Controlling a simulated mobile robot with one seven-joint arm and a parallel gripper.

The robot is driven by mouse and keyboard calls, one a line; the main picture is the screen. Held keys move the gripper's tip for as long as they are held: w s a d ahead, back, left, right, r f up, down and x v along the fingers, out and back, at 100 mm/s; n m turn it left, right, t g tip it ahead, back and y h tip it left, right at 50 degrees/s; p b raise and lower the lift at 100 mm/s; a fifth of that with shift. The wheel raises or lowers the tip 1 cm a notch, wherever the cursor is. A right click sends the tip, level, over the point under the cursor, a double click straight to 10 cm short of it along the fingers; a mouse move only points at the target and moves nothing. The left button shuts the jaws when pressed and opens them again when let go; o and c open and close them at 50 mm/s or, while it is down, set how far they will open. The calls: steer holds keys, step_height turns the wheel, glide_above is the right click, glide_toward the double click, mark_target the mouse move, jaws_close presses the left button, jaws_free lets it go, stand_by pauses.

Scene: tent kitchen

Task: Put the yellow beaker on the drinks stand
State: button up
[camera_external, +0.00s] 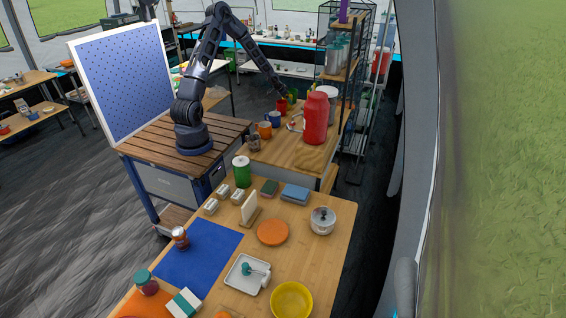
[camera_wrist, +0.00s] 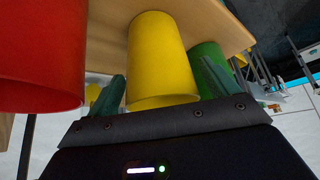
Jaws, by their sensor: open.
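The yellow beaker (camera_wrist: 160,60) fills the middle of the wrist view. My gripper (camera_wrist: 163,88) is open, with one fingertip at each side of the beaker in that view; no grip on it shows. In the external view my gripper (camera_external: 288,96) is small, low over the far worktable. The yellow beaker cannot be made out there. A shelved rack (camera_external: 340,72) with bottles stands at the back right; I cannot tell whether it is the drinks stand.
A red beaker (camera_wrist: 40,50) is close on the left and a green beaker (camera_wrist: 208,62) on the right in the wrist view. On the far worktable (camera_external: 285,155) are mugs (camera_external: 265,130) and a large red container (camera_external: 316,118). A cluttered table (camera_external: 335,250) is in front.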

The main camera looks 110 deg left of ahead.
steer(key=v, duration=1.2)
steer(key=shift+r, duration=0.1)
steer(key=w+d+r+m+g, duration=0.1)
steer(key=w+d+r+m, duration=0.1)
steer(key=w+d+r, duration=0.35)
steer(key=w+d+r+m+g, duration=0.1)
steer(key=w+d+r, duration=0.2)
steer(key=w+d, duration=0.6)
steer(key=w+d+r+m, duration=0.1)
steer(key=d+r, duration=0.3)
steer(key=d, duration=0.6)
steer(key=w+d+r+m, duration=0.1)
steer(key=d+r, duration=0.3)
steer(key=d, duration=0.6)
steer(key=s+d+r+m+t+h, duration=0.1)
steer(key=s+d+r, duration=0.2)
steer(key=d, duration=0.5)
steer(key=s+d+r+m+h, duration=0.1)
steer(key=s+d+r, duration=0.15)
steer(key=d, duration=0.65)
steer(key=s+d+r+m+t+h, duration=0.1)
steer(key=s+d+r+m+h, duration=0.1)
steer(key=s+d, duration=0.8)
steer(key=shift+s+d+r+h, duration=0.25)
steer(key=shift+d+r+h, duration=0.15)
steer(key=shift+d, duration=0.5)
